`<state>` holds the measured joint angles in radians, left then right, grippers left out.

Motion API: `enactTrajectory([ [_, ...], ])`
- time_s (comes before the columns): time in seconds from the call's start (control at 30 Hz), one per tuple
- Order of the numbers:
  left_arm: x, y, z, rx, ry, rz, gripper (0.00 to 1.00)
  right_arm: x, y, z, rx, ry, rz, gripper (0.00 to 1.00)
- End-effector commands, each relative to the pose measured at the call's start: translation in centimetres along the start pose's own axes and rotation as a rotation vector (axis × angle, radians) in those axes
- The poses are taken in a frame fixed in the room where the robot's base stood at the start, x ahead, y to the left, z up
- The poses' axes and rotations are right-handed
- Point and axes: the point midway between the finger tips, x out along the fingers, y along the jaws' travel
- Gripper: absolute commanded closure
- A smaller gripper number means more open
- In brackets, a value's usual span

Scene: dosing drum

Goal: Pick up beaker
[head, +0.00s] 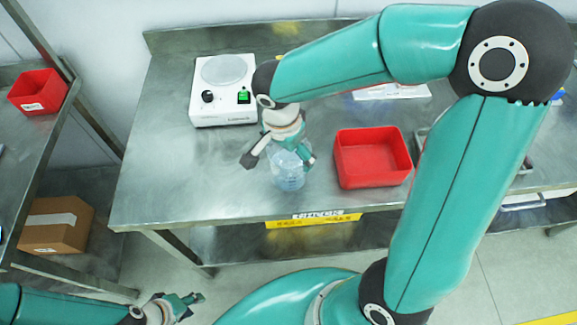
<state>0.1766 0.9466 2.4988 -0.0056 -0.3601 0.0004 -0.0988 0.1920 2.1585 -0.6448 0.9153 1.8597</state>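The clear glass beaker (289,176) stands upright on the steel table, near its front edge and left of the red bin. My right gripper (280,162) is above the beaker, with its fingers spread to either side. The left finger stands apart from the glass; the right finger is close to the beaker's upper right side, and I cannot tell whether it touches. The gripper hides part of the beaker's top. My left gripper (193,304) is low at the bottom left, away from the table; its finger opening is too small to judge.
A white hotplate-like device (223,91) stands at the back left of the steel table (150,190). A red bin (372,158) is right of the beaker. Another red bin (38,92) is on the left bench, with a cardboard box (57,225) below. The table's front left is clear.

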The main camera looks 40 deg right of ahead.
Motion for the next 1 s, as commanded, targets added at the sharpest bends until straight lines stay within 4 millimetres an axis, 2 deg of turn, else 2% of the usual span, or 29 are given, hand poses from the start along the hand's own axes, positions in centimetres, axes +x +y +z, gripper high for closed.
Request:
enactTrajectory([
  [0.03, 0.0, 0.0, 0.0, 0.0, 0.0, 0.0, 0.6, 0.0, 0.0, 0.0, 0.0, 0.0, 0.0, 0.3],
  [0.3, 0.0, 0.0, 0.0, 0.0, 0.0, 0.0, 0.6, -0.1, 0.0, 0.0, 0.0, 0.001, -0.002, 0.73],
  [0.73, 0.0, 0.0, 0.0, 0.0, 0.0, 0.0, 0.6, -0.8, -0.1, -0.2, 0.001, 0.002, -0.005, 0.73],
  [0.87, 0.0, 0.0, 0.0, 0.0, 0.0, 0.0, 0.6, -1.9, -0.1, -0.4, 0.002, 0.002, -0.007, 0.73],
  [1.0, 0.1, 0.0, 0.0, 0.0, 0.0, 0.0, 0.6, -4.0, -0.2, -0.7, 0.002, 0.002, -0.009, 0.73],
])
